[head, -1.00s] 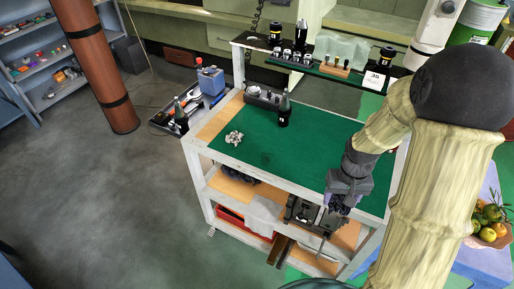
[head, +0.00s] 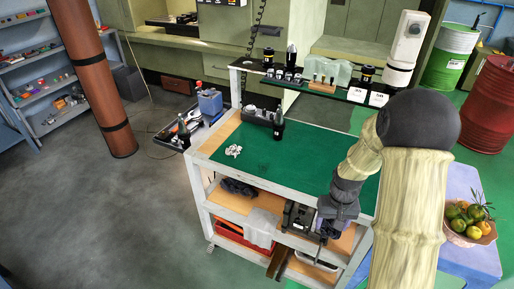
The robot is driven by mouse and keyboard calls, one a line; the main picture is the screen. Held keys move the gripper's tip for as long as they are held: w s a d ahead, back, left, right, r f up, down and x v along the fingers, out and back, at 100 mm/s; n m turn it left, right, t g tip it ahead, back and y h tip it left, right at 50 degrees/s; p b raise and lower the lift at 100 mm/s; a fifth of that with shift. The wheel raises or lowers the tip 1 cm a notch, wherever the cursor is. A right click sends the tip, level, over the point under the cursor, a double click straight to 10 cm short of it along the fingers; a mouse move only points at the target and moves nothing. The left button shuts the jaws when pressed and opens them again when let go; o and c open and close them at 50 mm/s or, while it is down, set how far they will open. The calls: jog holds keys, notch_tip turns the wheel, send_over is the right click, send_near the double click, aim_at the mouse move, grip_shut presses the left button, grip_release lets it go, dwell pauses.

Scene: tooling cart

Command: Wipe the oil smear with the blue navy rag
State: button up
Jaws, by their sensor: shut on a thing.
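My gripper (head: 332,220) is at the front right of the tooling cart, by the front edge of its green top (head: 300,153). It is shut on a small bluish-purple cloth, the navy rag (head: 325,207), mostly hidden by the gripper. A faint dark spot, which looks like the oil smear (head: 263,166), lies on the green top to the left of my gripper. I cannot make out its outline.
A crumpled white wad (head: 234,151) lies on the green top at left. A dark bottle (head: 279,124) and a grey holder (head: 258,117) stand at the back. A raised rack (head: 345,92) holds tool holders. A fruit bowl (head: 467,232) stands at right.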

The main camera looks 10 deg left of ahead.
jog(key=w+f, duration=0.5)
jog(key=f, duration=0.3)
jog(key=shift+w+f+m, duration=0.2)
jog(key=shift+w+m, duration=0.1)
jog(key=shift+a, duration=0.1)
